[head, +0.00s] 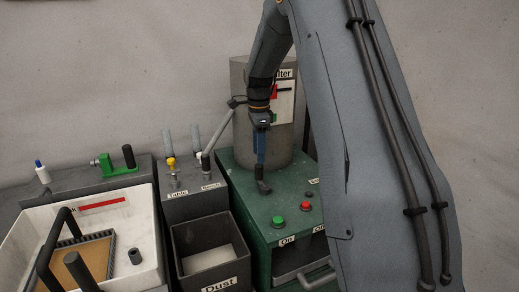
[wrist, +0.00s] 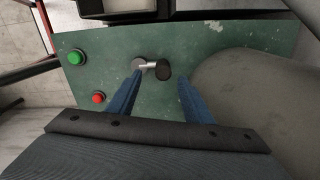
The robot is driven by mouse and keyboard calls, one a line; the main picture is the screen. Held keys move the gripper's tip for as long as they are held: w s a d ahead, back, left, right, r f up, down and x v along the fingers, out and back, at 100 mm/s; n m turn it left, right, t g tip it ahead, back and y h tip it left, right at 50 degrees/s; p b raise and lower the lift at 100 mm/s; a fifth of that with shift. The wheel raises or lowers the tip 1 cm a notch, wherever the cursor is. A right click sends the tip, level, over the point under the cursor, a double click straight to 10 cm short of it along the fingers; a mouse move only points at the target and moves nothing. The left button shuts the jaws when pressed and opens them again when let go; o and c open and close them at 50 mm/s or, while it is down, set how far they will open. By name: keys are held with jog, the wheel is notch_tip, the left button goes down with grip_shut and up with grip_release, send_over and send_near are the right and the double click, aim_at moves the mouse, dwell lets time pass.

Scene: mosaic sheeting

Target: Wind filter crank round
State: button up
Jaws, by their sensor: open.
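The filter crank (wrist: 150,66) stands on the green top of the filter cabinet (wrist: 105,75). It has a grey hub, a short metal arm and a dark knob (wrist: 163,72), which points right in the wrist view. In the head view the dark crank part (head: 264,187) shows just below my fingers. My gripper (wrist: 160,78) is open, pointing down, its blue fingers on either side of the knob in the picture. I cannot tell whether they touch it or are still above it. In the head view my gripper (head: 260,160) is upright in front of the grey filter drum (head: 240,75).
A green button (head: 278,221) and a red button (head: 306,205) sit on the cabinet's front. The drum stands close behind the crank. A dark dust bin (head: 190,248) is at left, with hose valves (head: 174,180) behind it. A white box (head: 140,222) stands further left.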

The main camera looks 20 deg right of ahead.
aim_at(259, 168)
jog(key=shift+w+d+m, duration=0.2)
jog(key=shift+w+m, duration=0.1)
jog(key=shift+f, duration=0.3)
jog(key=shift+f+p, duration=1.3)
jog(key=shift+f, duration=2.25)
jog(key=shift+c, duration=0.4)
